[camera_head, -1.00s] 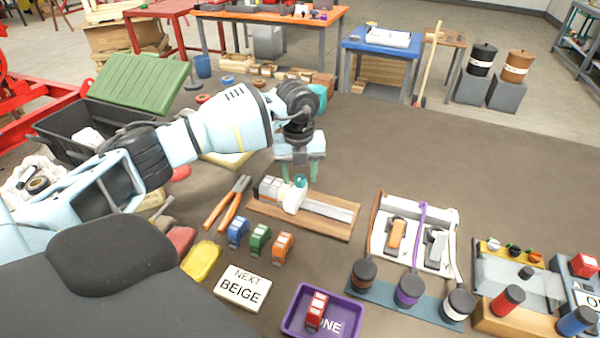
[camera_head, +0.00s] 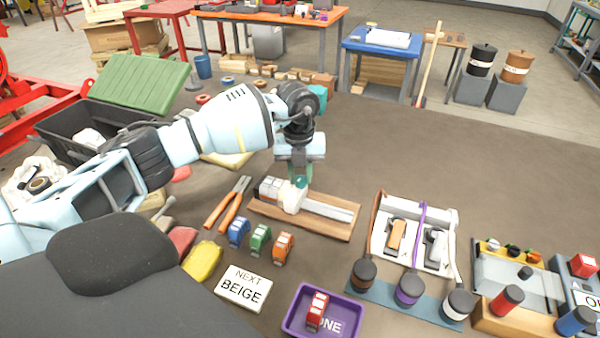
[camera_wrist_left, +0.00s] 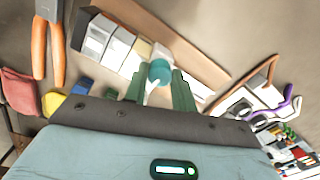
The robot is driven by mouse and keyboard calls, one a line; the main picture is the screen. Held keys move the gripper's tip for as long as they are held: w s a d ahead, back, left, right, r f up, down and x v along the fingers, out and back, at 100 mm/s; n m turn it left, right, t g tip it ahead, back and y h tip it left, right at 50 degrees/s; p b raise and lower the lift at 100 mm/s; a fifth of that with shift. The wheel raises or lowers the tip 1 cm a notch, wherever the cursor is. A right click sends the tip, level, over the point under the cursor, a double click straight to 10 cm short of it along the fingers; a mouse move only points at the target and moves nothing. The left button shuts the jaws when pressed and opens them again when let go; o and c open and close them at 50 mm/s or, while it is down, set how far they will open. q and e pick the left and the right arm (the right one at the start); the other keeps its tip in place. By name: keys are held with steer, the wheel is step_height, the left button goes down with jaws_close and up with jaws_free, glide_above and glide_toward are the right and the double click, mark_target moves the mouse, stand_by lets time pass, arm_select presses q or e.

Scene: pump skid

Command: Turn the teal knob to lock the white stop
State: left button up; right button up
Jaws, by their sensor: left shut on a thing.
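The teal knob (camera_head: 300,182) sits on top of the white stop (camera_head: 292,198), on a wooden board with a pale rail (camera_head: 328,207). My left gripper (camera_head: 301,180) reaches down from above and is shut on the knob. In the left wrist view the green fingers (camera_wrist_left: 160,84) stand on either side of the round teal knob (camera_wrist_left: 160,71), with the white stop (camera_wrist_left: 152,86) partly hidden below it. Pale blocks (camera_head: 270,188) lie in a row left of the stop. My right gripper is not in view.
Orange-handled pliers (camera_head: 228,203) lie left of the board. A white rack (camera_head: 414,262) stands to the right.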

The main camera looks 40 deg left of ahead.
mark_target(301, 177)
arm_select(q)
steer(key=m, duration=0.4)
steer(key=shift+p, duration=0.35)
steer(key=m, duration=0.4)
steer(key=shift+m, duration=0.4)
steer(key=m, duration=0.4)
steer(key=shift+d+m, duration=0.1)
steer(key=shift+m, duration=1.9)
steer(key=o, duration=1)
steer(key=shift+g, duration=0.3)
steer(key=shift+w+r, duration=0.1)
steer(key=shift+r, duration=3.8)
